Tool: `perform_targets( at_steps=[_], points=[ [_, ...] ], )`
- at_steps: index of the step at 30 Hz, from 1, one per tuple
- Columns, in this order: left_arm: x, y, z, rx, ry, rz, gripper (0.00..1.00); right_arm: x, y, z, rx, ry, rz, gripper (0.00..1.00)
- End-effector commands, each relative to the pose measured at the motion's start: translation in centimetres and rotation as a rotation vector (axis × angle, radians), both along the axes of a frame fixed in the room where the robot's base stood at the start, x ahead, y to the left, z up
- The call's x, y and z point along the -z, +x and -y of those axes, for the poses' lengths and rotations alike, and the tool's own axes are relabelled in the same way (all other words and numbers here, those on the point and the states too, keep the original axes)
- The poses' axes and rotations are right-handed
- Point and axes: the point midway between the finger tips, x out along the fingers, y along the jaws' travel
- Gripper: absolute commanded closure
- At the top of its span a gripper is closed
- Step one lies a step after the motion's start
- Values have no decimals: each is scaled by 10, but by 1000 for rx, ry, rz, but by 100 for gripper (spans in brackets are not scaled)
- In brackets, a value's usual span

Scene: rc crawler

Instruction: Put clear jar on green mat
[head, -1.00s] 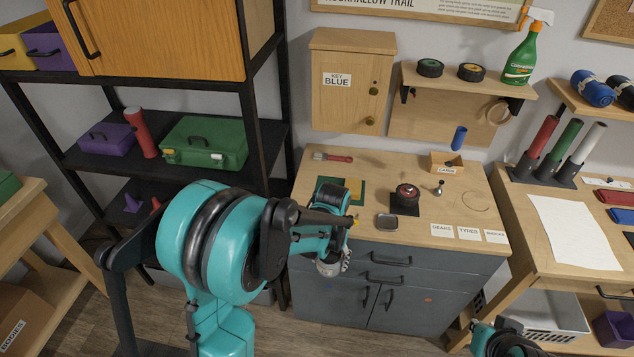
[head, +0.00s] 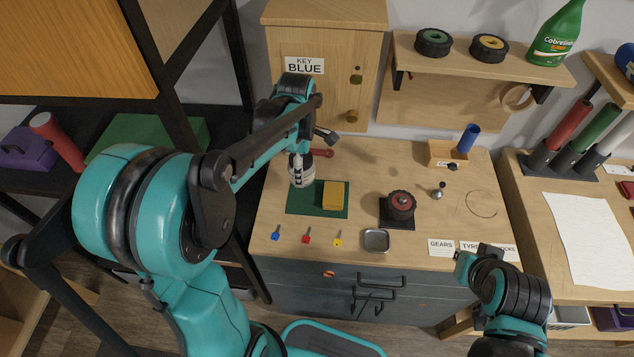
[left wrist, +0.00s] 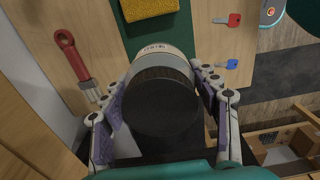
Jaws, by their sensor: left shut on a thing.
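My left gripper (head: 301,158) is shut on the clear jar (head: 300,176), which has a dark lid and a pale label. In the left wrist view the jar (left wrist: 160,88) sits between both fingers, lid towards the camera. The jar is upright or nearly so at the back left part of the green mat (head: 305,203). I cannot tell whether its base touches the mat. A yellow sponge-like block (head: 334,195) lies on the mat's right part, beside the jar. My right gripper (head: 468,264) is low at the bench's front right; its fingers are unclear.
Blue (head: 276,233), red (head: 306,236) and yellow (head: 337,239) keys lie in front of the mat. A grey dish (head: 376,241) and a wheel on a black stand (head: 400,206) are to the right. A red-handled brush (left wrist: 72,58) lies behind. The key cabinet (head: 320,95) stands at the back.

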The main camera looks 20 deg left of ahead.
Motion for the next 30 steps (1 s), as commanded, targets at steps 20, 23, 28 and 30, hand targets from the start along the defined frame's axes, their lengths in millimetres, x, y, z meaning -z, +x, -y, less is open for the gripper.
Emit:
perform_targets(
  at_steps=[20, 23, 28, 30],
  points=[
    [88, 0, 0, 2, 0, 0, 70, 37, 0, 0, 0, 0, 0, 100],
    [87, 0, 0, 2, 0, 0, 70, 36, 0, 0, 0, 0, 0, 100],
    [89, 0, 0, 2, 0, 0, 70, 38, 0, 0, 0, 0, 0, 100],
    [90, 0, 0, 2, 0, 0, 34, 39, 0, 0, 0, 0, 0, 100]
  ],
)
